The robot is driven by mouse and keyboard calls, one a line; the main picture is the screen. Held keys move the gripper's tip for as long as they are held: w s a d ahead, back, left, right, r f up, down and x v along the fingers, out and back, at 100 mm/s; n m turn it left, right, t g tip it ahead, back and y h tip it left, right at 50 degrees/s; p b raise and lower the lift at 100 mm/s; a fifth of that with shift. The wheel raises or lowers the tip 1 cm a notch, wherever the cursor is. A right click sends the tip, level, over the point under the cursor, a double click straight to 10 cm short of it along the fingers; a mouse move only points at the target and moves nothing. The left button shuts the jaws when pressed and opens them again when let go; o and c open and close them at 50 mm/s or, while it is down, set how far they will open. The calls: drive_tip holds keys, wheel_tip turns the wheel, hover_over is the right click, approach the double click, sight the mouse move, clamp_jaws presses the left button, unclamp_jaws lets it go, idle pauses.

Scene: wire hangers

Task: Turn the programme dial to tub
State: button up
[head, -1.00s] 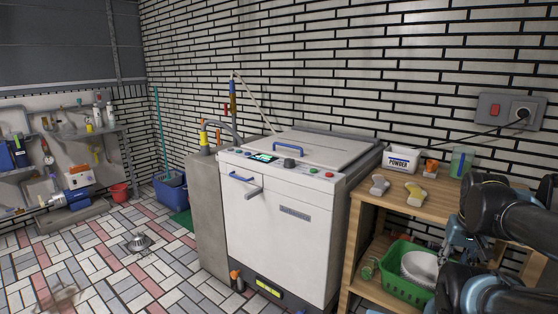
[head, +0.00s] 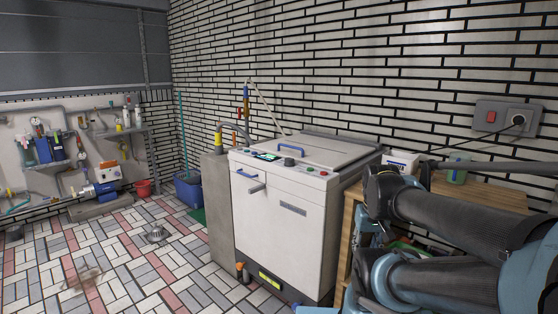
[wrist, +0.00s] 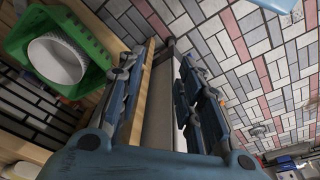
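The white washing machine (head: 275,225) stands against the brick wall in the head view. Its control panel runs along the top front edge. A dark round programme dial (head: 289,161) sits there, right of a small lit display (head: 267,156). The dial's markings are too small to read. My gripper (wrist: 166,50) is open and empty in the wrist view, its two fingers apart and pointing down toward the floor. It is low, beside the wooden shelf and well away from the dial. In the head view my arm mostly hides it.
A wooden shelf (head: 470,192) stands right of the machine, partly behind my arm. A green basket (wrist: 95,45) with a white bowl is on it. Tiled floor (head: 130,255) is open in front and left.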

drive_tip(key=shift+o, duration=0.8)
drive_tip(key=shift+a, duration=0.1)
drive_tip(key=o, duration=0.3)
drive_tip(key=shift+s+r, duration=0.25)
drive_tip(key=shift+r, duration=0.05)
drive_tip(key=shift+o, duration=0.2)
wheel_tip(320, 180, up, 30)
drive_tip(key=m+t+h, duration=0.2)
drive_tip(key=m, duration=0.3)
hover_over(290, 159)
drive_tip(key=s+a, duration=0.3)
drive_tip(key=s, duration=0.3)
drive_tip(key=x, duration=1.6)
drive_tip(key=shift+w+f, duration=0.2)
